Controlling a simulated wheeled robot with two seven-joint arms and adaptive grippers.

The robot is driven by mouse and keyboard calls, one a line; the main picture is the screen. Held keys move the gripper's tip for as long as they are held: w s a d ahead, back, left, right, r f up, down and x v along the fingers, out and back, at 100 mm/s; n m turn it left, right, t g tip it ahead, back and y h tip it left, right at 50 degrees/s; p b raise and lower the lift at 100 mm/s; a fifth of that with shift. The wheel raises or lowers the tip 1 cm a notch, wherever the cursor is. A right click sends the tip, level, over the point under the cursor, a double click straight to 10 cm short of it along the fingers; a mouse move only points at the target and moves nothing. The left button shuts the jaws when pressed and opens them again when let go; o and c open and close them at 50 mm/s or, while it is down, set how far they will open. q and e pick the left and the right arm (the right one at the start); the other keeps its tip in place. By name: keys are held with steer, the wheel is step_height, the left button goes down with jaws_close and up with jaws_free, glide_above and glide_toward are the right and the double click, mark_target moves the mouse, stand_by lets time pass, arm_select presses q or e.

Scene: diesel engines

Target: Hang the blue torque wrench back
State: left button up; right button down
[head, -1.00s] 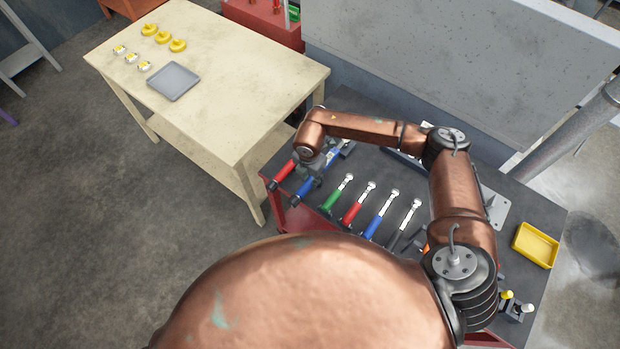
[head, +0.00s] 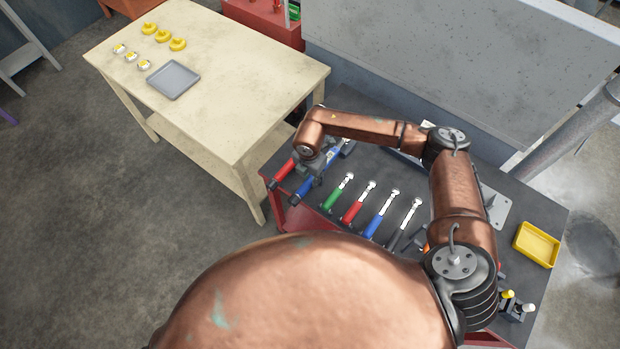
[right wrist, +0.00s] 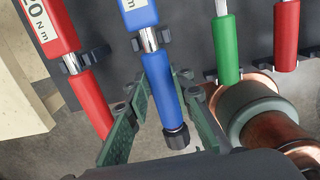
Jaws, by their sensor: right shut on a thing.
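The blue torque wrench (head: 302,189) lies at the left end of the dark bench top, beside a red torque wrench (head: 283,174). My right gripper (head: 316,176) is at its handle, partly hidden by my arm. In the right wrist view, the green-grey fingers of my right gripper (right wrist: 168,104) stand on both sides of the blue handle (right wrist: 166,92) and are shut on it. The wrench's metal shaft passes at a dark holder (right wrist: 136,44); I cannot tell whether it is fully seated. The red wrench (right wrist: 92,98) sits in its own holder. My left gripper is out of view.
Several smaller wrenches with green (head: 331,201), red (head: 353,211), blue (head: 373,226) and black handles lie in a row to the right. A yellow tray (head: 536,245) is at the bench's right. A cream table (head: 230,90) with a grey tray (head: 172,81) stands left.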

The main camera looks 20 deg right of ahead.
steer(key=c, duration=1.6)
jaws_free()
steer(key=shift+o, duration=1.4)
steer(key=shift+s, duration=0.1)
steer(key=shift+r, duration=0.2)
steer(key=shift+r+p, duration=1.05)
steer(key=shift+r, duration=0.45)
